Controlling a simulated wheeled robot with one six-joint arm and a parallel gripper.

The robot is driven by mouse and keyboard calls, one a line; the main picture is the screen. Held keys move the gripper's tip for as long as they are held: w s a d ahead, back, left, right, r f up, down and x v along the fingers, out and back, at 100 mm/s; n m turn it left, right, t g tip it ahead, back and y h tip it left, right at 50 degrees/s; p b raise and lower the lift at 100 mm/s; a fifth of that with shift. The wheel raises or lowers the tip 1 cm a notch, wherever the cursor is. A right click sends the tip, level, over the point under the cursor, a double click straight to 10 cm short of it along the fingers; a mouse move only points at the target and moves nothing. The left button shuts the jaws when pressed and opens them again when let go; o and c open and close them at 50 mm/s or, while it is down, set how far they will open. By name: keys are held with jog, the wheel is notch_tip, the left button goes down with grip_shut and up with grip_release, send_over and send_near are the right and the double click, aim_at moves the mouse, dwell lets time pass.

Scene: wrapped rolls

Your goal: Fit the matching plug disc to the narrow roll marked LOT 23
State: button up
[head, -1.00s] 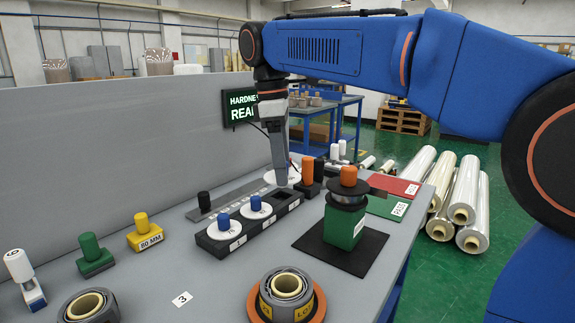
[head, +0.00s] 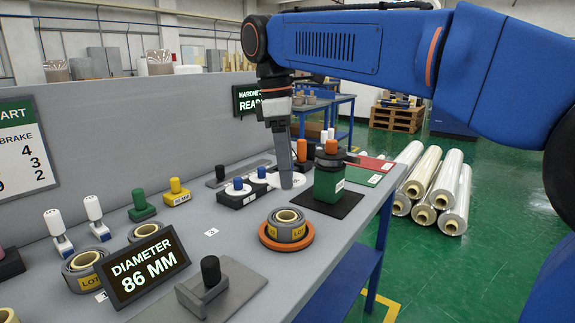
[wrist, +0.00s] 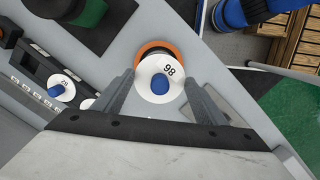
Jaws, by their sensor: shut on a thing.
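My gripper (head: 287,186) points down and is shut on a white plug disc with a blue knob. In the wrist view the disc (wrist: 149,72) sits between the fingers (wrist: 160,85); its number is upside down and reads as 86. A grey wrapped roll (head: 287,232) with a yellow LOT label stands on an orange round base (head: 262,238), in front of and below my gripper. Its lot number is too small to read. Another LOT roll (head: 88,272) stands at left. The disc hides most of the orange base (wrist: 150,46) in the wrist view.
A black rack (head: 236,200) holds other white discs with blue knobs. A green block (head: 328,186) stands on a black mat right of my gripper. A display (head: 148,266) reads DIAMETER 86 MM. A grey plate with a black knob (head: 211,272) lies in front.

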aim_at(277, 178)
jog(key=shift+f, duration=0.15)
jog(key=shift+f, duration=2.75)
jog(key=shift+f, duration=1.45)
jog(key=o, duration=1.1)
jog(key=r, duration=0.5)
jog(key=a+r, duration=0.1)
jog(key=r, duration=0.5)
jog(key=a+r, duration=0.1)
jog(key=r, duration=0.5)
jog(key=shift+w+r, duration=0.1)
jog(key=shift+r, duration=0.05)
